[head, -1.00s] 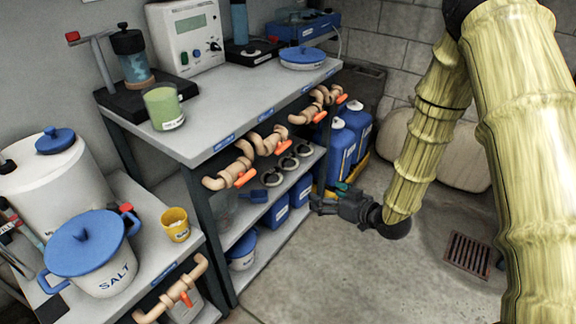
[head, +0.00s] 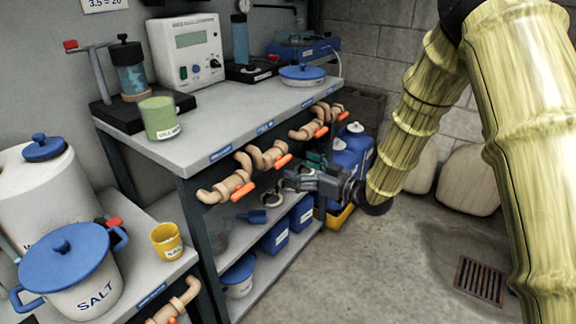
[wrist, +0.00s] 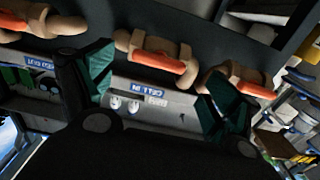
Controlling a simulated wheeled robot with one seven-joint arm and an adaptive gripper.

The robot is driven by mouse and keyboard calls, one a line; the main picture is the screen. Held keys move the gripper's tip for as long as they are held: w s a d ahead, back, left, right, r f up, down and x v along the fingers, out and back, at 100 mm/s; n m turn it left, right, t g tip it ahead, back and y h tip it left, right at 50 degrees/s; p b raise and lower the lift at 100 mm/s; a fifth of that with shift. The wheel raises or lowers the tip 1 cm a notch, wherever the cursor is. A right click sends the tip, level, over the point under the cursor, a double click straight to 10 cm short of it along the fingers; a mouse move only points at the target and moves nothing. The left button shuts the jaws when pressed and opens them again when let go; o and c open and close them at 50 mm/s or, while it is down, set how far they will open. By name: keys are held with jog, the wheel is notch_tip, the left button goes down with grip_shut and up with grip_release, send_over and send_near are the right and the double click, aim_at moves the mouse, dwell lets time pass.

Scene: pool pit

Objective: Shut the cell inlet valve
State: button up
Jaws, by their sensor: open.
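Beige pipe valves with orange lever handles run in a row under the bench's front edge. In the wrist view, which is upside down, a valve with an orange handle (wrist: 160,61) lies beyond the gap between my fingers, its lever along the pipe. A blue label (wrist: 147,90) beside it seems to read CELL IN, inverted. In the head view my gripper (head: 288,180) is in front of the row, close to an orange handle (head: 283,161); the labels there are too small to read surely. My gripper, also in the wrist view (wrist: 155,78), is open and empty, with no contact visible.
Neighbouring valves stand close by, one with a handle (head: 243,192) nearer the front and one with a handle (head: 321,131) farther back. The bench top (head: 215,125) overhangs the row. Blue jugs (head: 350,150) stand behind my gripper. The floor (head: 370,255) to the right is clear.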

aim_at(286, 162)
jog(key=shift+x, duration=2.3)
jog(key=shift+c, duration=0.4)
jog(key=c, duration=0.9)
jog(key=shift+d, duration=0.15)
jog(key=shift+c, duration=0.2)
